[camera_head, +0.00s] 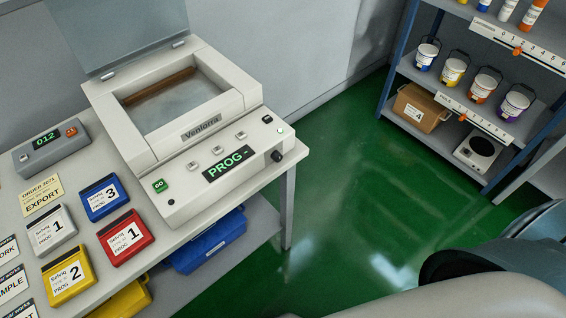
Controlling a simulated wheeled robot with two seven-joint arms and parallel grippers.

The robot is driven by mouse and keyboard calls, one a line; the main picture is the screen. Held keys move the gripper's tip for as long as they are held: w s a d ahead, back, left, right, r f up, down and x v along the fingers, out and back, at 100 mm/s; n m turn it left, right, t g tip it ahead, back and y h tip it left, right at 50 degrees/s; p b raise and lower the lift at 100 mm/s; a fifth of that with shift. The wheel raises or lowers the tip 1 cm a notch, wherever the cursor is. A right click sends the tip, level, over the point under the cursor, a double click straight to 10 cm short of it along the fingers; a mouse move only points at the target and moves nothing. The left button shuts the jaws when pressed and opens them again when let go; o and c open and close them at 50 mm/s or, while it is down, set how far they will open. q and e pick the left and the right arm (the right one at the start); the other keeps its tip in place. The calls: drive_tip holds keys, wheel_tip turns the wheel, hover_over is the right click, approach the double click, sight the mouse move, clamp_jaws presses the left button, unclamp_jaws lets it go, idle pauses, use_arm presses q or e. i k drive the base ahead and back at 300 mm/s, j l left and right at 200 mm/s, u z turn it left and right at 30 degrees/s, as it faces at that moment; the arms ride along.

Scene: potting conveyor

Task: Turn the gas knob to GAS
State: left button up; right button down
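The white machine labelled Venlorra (165,178) stands on the table at the left, its clear lid raised. Neither gripper is in view; only parts of what looks like my own arm show at the bottom right.
Several coloured Selvig cartridges, one of them red (125,237), lie before the machine. A grey box reading 012 (50,146) stands left. A blue bin (208,243) is under the table. A shelf with buckets and a cardboard box (420,108) stands right. Green floor (345,215) between is clear.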

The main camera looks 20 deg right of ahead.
sight(276, 156)
drive_tip(key=l+u, duration=0.1)
drive_tip(key=l, duration=0.4)
drive_tip(key=l+u, duration=0.15)
drive_tip(key=l, duration=0.35)
drive_tip(key=k+l+u, duration=0.1)
drive_tip(key=l, duration=0.4)
drive_tip(key=k+l+u, duration=0.15)
drive_tip(key=l, duration=0.35)
drive_tip(key=k+l+u, duration=0.1)
drive_tip(key=l, duration=0.4)
drive_tip(key=k+l+u, duration=0.15)
drive_tip(key=l, duration=0.35)
